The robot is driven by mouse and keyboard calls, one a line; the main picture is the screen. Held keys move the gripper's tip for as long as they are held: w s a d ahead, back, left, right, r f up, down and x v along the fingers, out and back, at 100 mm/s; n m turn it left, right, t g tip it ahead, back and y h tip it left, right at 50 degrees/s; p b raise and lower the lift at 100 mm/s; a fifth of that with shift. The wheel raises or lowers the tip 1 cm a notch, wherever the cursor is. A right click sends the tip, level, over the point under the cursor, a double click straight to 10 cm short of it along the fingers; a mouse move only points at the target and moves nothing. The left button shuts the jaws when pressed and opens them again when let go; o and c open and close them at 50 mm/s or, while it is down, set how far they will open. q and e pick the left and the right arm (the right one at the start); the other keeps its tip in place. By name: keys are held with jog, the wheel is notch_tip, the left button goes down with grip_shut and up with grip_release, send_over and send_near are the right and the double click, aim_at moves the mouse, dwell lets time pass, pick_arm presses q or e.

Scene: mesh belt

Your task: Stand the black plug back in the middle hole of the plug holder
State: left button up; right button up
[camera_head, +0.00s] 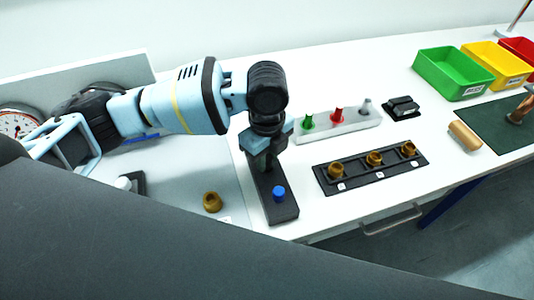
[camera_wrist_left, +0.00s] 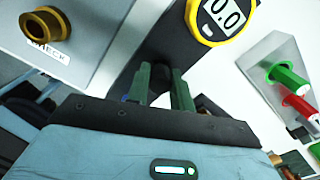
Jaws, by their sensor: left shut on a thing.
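My left gripper (camera_head: 262,160) points down over the black base with the blue knob. In the left wrist view its two grey-green fingers (camera_wrist_left: 163,88) are shut on a small dark thing, taken as the black plug; its shape is mostly hidden between the fingers. The pale plug holder (camera_head: 350,127) stands right of the gripper and apart from it. A green plug (camera_head: 307,122), a red plug (camera_head: 337,115) and a grey plug (camera_head: 366,107) stand in it, the red one in the middle. The wrist view shows the green plug (camera_wrist_left: 289,76) and the red plug (camera_wrist_left: 299,107). My right gripper is not in view.
A black base (camera_head: 284,212) with a blue knob (camera_head: 279,193) lies below the gripper. A yellow-rimmed gauge (camera_wrist_left: 220,18) reads 0.0 close by. A black rack (camera_head: 360,184) holds three brass bushings. Another bushing (camera_head: 212,202) stands at left. Coloured bins stand far right.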

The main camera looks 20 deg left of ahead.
aim_at(267, 157)
pick_arm(q)
jog(key=shift+f, duration=0.65)
jog(key=o, duration=1)
jog(key=shift+o, duration=0.2)
jog(key=shift+f, duration=0.1)
jog(key=shift+s, duration=0.1)
jog(key=shift+r, duration=0.25)
notch_tip(267, 157, up, 7)
jog(key=shift+f, duration=0.15)
jog(key=shift+r, duration=0.45)
